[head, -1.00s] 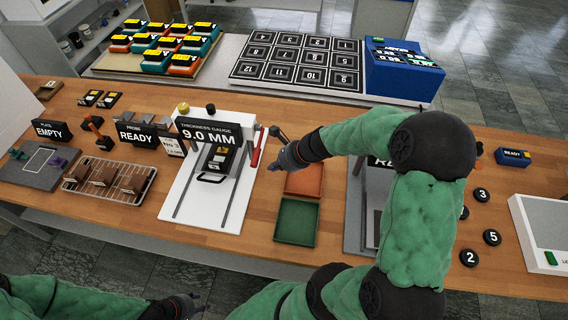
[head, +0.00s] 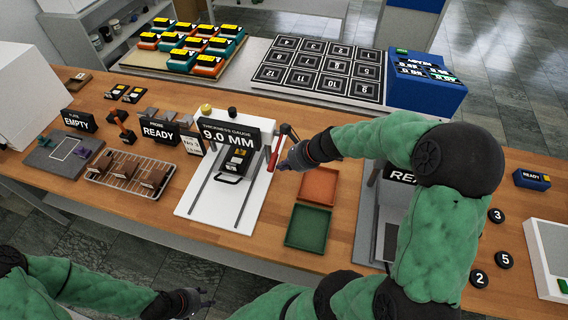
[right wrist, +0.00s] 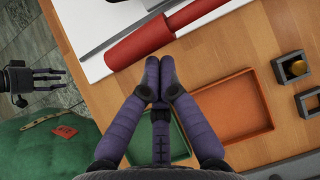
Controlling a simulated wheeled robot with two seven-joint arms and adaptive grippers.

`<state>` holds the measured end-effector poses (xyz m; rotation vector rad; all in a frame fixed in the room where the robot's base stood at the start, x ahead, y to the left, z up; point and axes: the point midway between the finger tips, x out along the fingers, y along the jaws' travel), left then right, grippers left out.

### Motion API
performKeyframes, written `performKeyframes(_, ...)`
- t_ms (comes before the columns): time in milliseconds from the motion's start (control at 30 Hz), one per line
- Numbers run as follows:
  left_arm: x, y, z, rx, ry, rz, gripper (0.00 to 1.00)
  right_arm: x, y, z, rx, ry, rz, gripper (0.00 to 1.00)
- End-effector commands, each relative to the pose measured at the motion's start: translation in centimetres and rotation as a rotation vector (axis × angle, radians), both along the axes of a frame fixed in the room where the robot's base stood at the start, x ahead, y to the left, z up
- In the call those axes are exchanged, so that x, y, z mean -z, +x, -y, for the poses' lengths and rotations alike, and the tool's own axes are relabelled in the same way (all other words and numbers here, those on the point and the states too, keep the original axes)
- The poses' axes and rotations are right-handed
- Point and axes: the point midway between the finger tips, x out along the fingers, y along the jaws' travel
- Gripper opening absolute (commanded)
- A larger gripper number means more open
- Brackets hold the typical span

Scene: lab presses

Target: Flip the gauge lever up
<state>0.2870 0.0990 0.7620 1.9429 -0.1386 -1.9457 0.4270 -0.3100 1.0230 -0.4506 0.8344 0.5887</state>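The thickness gauge (head: 206,194) has a white base, two rails and a black sign reading 9.0 MM. A block with a black and yellow label sits under the sign. Its red lever (head: 277,150) stands at the gauge's right side. In the right wrist view the red lever handle (right wrist: 150,42) lies slantwise just beyond my fingertips. My right gripper (head: 284,164) is close to the lever's right side; its fingertips (right wrist: 160,78) are together with nothing between them. Contact with the lever cannot be told. My left gripper (head: 192,302) is low in front of the table, empty, its fingers apart (right wrist: 42,86).
An orange tray (head: 318,186) and a green tray (head: 308,228) lie right of the gauge. A grey press (head: 368,225) stands further right, partly behind my right arm. A wire rack (head: 130,176) with brown blocks is to the left. A numbered mat (head: 320,70) lies behind.

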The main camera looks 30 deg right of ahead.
Motion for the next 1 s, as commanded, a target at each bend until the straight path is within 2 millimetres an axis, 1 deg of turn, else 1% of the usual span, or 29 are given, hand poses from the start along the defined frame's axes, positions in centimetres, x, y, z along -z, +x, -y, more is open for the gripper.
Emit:
performKeyframes(33, -0.8, 0.0, 0.0, 0.000, 0.000, 0.000, 0.40, -0.4, 0.0, 0.0, 0.000, 0.008, -0.008, 0.00)
performKeyframes(467, -2.2, 0.0, 0.0, 0.000, 0.000, 0.000, 0.40, -0.8, -0.1, -0.1, 0.001, 0.043, -0.037, 0.00)
performKeyframes(1000, -4.7, 0.0, 0.0, 0.000, 0.000, 0.000, 0.40, -1.6, -0.1, -0.2, 0.000, 0.100, -0.085, 0.00)
